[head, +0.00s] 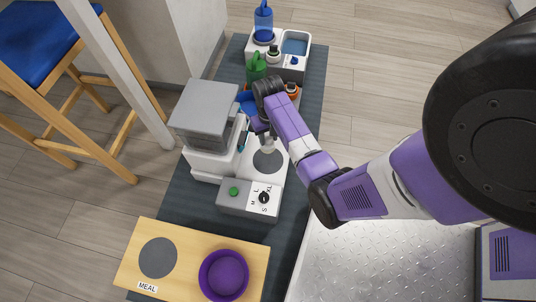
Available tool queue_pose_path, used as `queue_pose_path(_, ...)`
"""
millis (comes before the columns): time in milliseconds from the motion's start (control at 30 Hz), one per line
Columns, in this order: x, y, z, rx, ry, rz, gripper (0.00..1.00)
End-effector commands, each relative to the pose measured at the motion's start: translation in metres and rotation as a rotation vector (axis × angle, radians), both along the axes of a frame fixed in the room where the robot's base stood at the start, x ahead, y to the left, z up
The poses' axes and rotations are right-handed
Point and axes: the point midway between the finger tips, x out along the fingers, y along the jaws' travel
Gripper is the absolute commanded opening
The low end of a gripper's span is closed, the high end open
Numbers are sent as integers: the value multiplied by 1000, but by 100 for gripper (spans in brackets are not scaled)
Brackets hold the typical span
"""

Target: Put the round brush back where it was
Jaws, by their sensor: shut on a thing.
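My gripper (264,128) is small in the head view, pointing down beside the grey-and-white dispenser machine (204,110). It is shut on a small pale thing (268,145), which seems to be the round brush; its shape is too small and too covered to make out well. This thing is over or just behind the grey disc (268,161) on the machine's white base. I cannot tell whether it touches the base. No other round brush can be made out, and no empty holder for it is clear.
A control box (249,197) with a green button and a dial stands in front. A wooden board (190,256) marked MEAL bears a purple bowl (224,275). Behind my gripper are a green bottle (256,68), a blue bottle (263,22) and a blue-lined tray (295,46).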

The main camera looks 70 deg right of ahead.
Motion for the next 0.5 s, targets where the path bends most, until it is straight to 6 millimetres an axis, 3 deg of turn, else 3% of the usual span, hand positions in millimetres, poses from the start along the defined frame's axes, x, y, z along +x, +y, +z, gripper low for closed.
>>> queue_pose_path(33,0,0,-20,1,1,-1,3)
queue_pose_path(200,0,0,-52,0,0,0,3)
queue_pose_path(500,0,0,-72,0,0,0,3)
